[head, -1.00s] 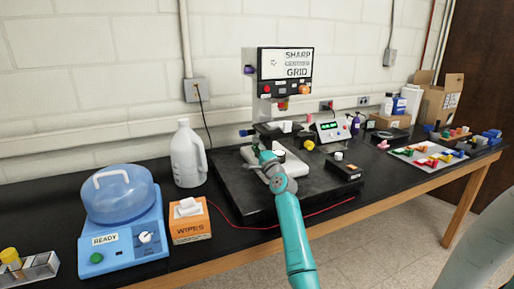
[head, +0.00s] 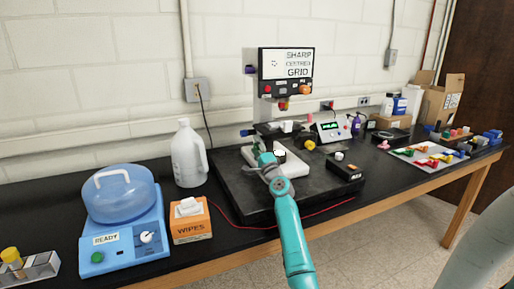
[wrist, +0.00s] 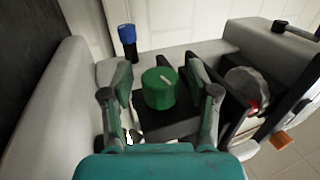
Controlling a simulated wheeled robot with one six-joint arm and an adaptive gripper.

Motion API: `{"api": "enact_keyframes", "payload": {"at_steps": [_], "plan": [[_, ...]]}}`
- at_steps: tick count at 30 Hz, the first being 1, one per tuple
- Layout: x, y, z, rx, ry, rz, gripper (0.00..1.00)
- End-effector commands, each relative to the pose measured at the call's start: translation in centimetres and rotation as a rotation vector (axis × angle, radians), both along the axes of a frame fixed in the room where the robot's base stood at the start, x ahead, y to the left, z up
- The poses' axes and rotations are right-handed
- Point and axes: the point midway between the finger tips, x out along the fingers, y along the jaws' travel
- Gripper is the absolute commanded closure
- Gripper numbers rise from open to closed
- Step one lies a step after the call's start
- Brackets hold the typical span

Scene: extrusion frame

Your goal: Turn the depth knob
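A green knob (wrist: 160,88) with a white pointer line on top stands between the two fingers of my gripper (wrist: 159,74) in the wrist view. The fingers are open, one on each side of the knob, with a gap to it on both sides. No label saying depth is readable on it. In the head view my gripper (head: 266,160) is low at the front of the microscope-like device (head: 262,105), and it hides the green knob. The device's screen (head: 285,63) shows SHARP, a second line hard to read, and GRID.
A blue knob (wrist: 128,40) stands beyond the left finger in the wrist view. A yellow knob (head: 309,145) and a small black control box (head: 345,169) are right of my gripper. A white jug (head: 187,155), wipes box (head: 190,222) and blue centrifuge (head: 122,225) stand left.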

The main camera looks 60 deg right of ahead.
Motion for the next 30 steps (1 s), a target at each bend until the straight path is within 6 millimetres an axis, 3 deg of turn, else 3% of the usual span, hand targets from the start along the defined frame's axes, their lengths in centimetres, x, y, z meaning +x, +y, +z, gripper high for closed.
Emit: {"api": "enact_keyframes", "payload": {"at_steps": [11,30], "plan": [[-0.9,0.3,-0.4,0.001,0.001,-0.003,0.40],[-8.9,5.4,-3.6,0.001,0.001,-0.002,0.40]]}}
